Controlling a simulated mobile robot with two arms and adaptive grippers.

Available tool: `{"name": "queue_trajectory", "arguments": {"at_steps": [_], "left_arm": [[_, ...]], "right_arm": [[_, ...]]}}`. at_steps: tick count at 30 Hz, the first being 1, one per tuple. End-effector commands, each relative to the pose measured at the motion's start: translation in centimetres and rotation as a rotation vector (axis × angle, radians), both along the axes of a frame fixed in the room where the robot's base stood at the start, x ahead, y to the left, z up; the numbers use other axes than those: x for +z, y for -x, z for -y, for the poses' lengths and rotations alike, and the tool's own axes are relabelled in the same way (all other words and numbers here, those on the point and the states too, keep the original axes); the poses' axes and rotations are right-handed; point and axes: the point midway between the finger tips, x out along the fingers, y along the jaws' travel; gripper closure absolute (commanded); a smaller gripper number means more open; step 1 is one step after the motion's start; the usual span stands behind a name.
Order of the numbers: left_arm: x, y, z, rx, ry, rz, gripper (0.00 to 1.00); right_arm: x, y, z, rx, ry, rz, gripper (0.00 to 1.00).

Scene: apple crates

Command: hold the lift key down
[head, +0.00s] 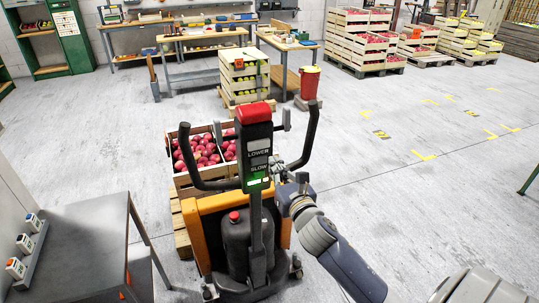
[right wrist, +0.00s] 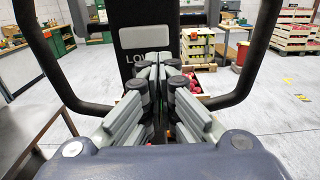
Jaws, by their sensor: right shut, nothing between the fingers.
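The control head (head: 255,150) of an orange pallet truck stands upright in the middle of the head view, with a red top and dark face. It carries the words LOWER and SLOW, pale keys and a green glow low down. I cannot make out a label for the lift key. My right gripper (head: 277,170) is at the right edge of this face, shut and empty. In the right wrist view its fingers (right wrist: 157,80) cover the lower part of the face; a pale key (right wrist: 139,37) shows above them. I cannot tell whether the fingertips touch a key. My left gripper is out of view.
Black handlebars (head: 309,135) curve around the control head on both sides. A crate of red apples (head: 180,185) sits on the truck's far side. A grey table (head: 85,235) stands at the left. Open floor lies to the right.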

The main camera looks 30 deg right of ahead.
Motion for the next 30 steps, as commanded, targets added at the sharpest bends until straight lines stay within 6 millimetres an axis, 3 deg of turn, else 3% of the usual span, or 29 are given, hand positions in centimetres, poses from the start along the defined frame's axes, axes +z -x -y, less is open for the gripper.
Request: {"name": "queue_trajectory", "arguments": {"at_steps": [9,25,30], "left_arm": [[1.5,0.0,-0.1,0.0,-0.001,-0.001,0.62],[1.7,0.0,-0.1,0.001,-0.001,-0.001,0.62],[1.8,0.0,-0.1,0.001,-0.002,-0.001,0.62]], "right_arm": [[0.1,-3.9,0.9,0.0,-0.002,-0.001,1.0],[0.0,-4.7,1.1,0.001,0.0,-0.001,1.0],[0.1,-6.1,1.4,0.002,0.003,-0.001,1.0]]}}
